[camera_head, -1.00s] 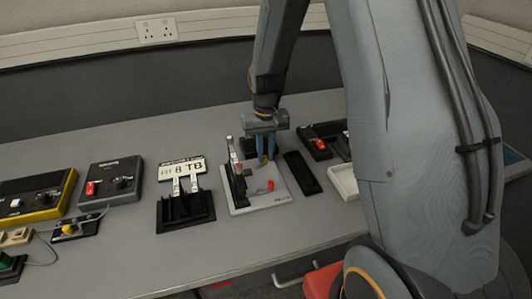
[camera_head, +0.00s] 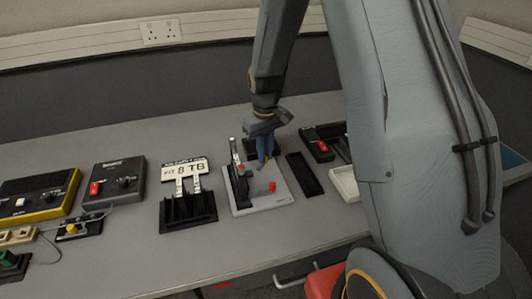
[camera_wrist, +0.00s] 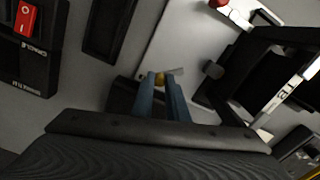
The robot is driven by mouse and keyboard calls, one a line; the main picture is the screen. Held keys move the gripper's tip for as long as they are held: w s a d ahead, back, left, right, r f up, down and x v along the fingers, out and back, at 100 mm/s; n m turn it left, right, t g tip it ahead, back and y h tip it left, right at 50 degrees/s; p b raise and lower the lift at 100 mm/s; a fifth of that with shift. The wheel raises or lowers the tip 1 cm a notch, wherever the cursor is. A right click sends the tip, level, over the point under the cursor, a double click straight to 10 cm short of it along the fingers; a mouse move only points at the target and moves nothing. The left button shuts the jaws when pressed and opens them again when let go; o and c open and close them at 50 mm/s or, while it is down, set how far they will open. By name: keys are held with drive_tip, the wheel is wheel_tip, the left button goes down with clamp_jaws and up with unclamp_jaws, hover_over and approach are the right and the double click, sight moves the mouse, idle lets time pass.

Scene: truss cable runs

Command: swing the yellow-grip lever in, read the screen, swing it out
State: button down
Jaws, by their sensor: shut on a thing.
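My gripper (camera_head: 263,165) is over the back of a white base plate (camera_head: 270,203) on the bench. A pale metal strip shows beside the grip; most of the lever is hidden by the fingers. A black upright bracket (camera_head: 238,184) stands on the plate's left side. A red knob (camera_head: 272,186) sits at the plate's right; a red knob also shows in the wrist view (camera_wrist: 218,3). I cannot make out a readable screen.
A black rack (camera_head: 188,211) holding a white "8 TB" sign (camera_head: 184,170) stands to the left. An empty black tray (camera_head: 304,174), a red-switch box (camera_head: 318,145) and a white tray (camera_head: 345,184) lie to the right. Bare bench lies in front.

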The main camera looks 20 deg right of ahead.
drive_tip(key=c, duration=1.7)
unclamp_jaws()
drive_tip(key=shift+r, duration=0.1)
drive_tip(key=shift+r+b, duration=0.8)
drive_tip(key=shift+r, duration=3.05)
drive_tip(key=shift+s, duration=0.1)
drive_tip(key=s+m, duration=0.1)
drive_tip(key=s, duration=0.5)
drive_tip(key=s+m, duration=0.1)
drive_tip(key=s, duration=0.6)
drive_tip(key=s+r+m, duration=0.1)
drive_tip(key=s, duration=0.6)
drive_tip(key=shift+d+m+t, duration=0.3)
drive_tip(key=shift+d+t, duration=0.1)
